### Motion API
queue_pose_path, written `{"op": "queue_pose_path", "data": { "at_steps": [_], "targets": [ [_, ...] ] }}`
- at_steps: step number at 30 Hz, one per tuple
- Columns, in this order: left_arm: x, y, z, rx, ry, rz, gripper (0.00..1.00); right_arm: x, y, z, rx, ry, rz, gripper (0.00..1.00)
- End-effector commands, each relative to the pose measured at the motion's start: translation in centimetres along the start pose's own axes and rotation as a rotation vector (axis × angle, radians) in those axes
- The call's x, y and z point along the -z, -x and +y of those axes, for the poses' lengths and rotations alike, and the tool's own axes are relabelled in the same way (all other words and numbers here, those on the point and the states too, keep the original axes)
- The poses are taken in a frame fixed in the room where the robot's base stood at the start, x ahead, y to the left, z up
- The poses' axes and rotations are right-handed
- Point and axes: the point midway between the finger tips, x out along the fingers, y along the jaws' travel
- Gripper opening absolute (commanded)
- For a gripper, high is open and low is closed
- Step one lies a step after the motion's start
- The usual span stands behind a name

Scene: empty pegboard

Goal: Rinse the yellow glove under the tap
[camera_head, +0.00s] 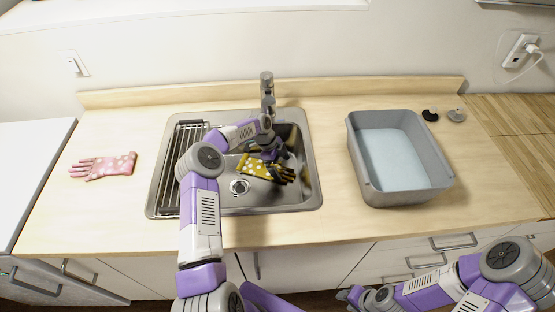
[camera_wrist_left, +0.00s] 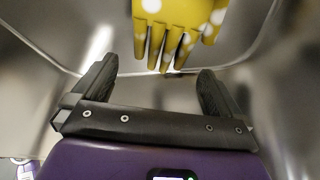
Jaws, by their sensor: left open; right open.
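The yellow glove with white dots (camera_head: 253,166) is in the sink basin, below the tap (camera_head: 267,92). In the left wrist view the yellow glove (camera_wrist_left: 180,22) shows at the top, its fingers pointing toward my gripper. My left gripper (camera_head: 279,172) is down in the basin at the glove's right end; its jaws (camera_wrist_left: 157,70) are open with nothing clamped between them. The arm hides part of the sink. My right gripper (camera_head: 350,296) is open and empty, low in front of the counter. I cannot tell whether water runs from the tap.
The metal sink (camera_head: 310,190) has a drying rack (camera_head: 168,180) on its left side. A pink dotted glove (camera_head: 105,166) lies on the counter to the left. A grey tub (camera_head: 440,188) with pale blue contents stands to the right.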

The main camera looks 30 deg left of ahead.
Motion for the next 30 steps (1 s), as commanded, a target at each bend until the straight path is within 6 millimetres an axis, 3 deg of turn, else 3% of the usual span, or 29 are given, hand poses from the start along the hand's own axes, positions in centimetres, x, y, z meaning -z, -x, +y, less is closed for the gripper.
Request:
{"op": "queue_pose_path", "data": {
  "at_steps": [7,19,28,30],
  "targets": [
    [0.0,-3.2,0.0,-0.001,-0.002,0.001,1.00,0.0,-0.2,0.1,0.000,0.000,0.000,0.43],
    [0.0,-3.9,0.0,0.001,-0.001,0.000,1.00,0.0,-0.2,0.1,0.000,0.000,0.000,0.43],
    [0.0,-3.9,0.0,0.001,-0.001,0.000,0.56,0.0,-0.2,0.1,0.000,0.000,0.000,0.43],
    [0.0,-3.9,0.0,0.001,-0.001,0.000,0.54,0.0,-0.2,0.1,0.000,0.000,0.000,0.43]
  ]
}}
